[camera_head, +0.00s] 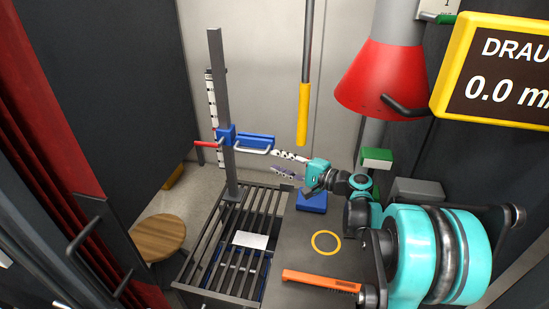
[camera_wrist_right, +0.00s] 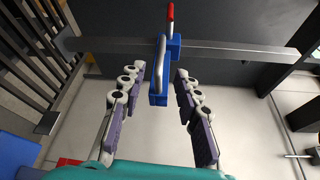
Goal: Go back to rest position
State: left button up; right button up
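My right gripper (camera_head: 275,162) is in the middle of the head view, its fingers pointing left. In the right wrist view the two fingers (camera_wrist_right: 158,83) are spread well apart with nothing held between them. A blue clamp (camera_head: 257,141) with a curved metal handle and a red lever (camera_head: 207,144) sits on an upright grey post (camera_head: 217,90), just left of the fingertips. The clamp also shows beyond the fingers in the wrist view (camera_wrist_right: 158,99), apart from them as far as I can tell. My left gripper is out of view.
A red hood (camera_head: 380,80) and yellow-framed display (camera_head: 440,95) hang at right. A yellow-handled rod (camera_head: 303,115) hangs behind. A round stool (camera_head: 158,236) stands left.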

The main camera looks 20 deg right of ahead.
jog(key=shift+a, duration=0.1)
jog(key=s+a+f+n+g+h, duration=0.2)
jog(key=s+a+n+g, duration=0.1)
jog(key=s+a, duration=0.25)
jog(key=s+a+f+n+g+h, duration=0.1)
jog(key=s+a+f+n+g, duration=0.15)
jog(key=s+a, duration=0.3)
jog(key=s+f+n+h, duration=0.3)
jog(key=s+n, duration=0.1)
jog(key=s, duration=0.3)
jog(key=s+d+f+n+g+h, duration=0.1)
jog(key=s+f+n+h, duration=0.2)
jog(key=s, duration=0.5)
jog(key=shift+s+f+n+h, duration=0.3)
jog(key=shift+n, duration=0.15)
